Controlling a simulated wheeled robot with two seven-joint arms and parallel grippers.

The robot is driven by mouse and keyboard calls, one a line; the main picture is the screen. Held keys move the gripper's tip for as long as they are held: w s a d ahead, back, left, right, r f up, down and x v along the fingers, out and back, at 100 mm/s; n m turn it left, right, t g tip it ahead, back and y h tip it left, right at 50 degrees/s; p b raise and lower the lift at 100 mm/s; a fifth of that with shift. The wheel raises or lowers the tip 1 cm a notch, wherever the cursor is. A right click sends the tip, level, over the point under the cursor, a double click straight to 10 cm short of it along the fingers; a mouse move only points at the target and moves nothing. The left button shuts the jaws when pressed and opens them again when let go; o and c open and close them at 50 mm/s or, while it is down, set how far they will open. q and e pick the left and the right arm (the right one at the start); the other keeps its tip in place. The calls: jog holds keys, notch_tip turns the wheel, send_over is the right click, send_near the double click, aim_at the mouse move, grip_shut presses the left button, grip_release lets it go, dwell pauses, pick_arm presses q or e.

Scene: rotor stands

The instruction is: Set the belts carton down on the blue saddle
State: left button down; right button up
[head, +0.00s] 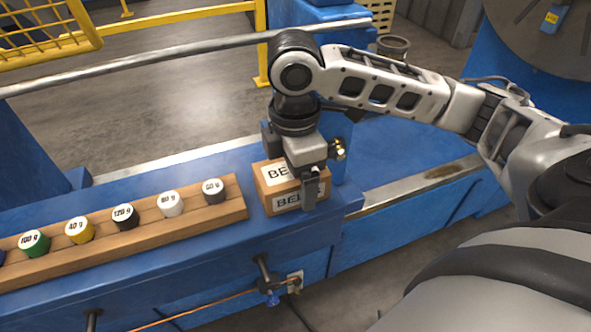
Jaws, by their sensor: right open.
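The belts carton (268,204) is a small brown box with white labels reading "BE...", partly covered by my gripper. It appears to rest upright on the blue saddle (228,236), near its right end, beside the wooden rack. My right gripper (302,178) reaches down over the carton from above and is open. One finger hangs in front of the carton's labelled near side. The other finger is hidden, so I cannot tell whether either touches the box. My left gripper is not in view.
A wooden rack (140,238) of several labelled weights stands just left of the carton. A metal rail (420,180) runs to the right. A yellow railing (180,17) stands behind.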

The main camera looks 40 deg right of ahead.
pick_arm(q)
jog(key=p, duration=0.1)
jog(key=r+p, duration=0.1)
jog(key=p, duration=0.1)
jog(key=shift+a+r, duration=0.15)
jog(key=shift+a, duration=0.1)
pick_arm(e)
notch_tip(320, 180, up, 12)
jog(key=shift+r, duration=0.15)
jog(key=shift+a, duration=0.1)
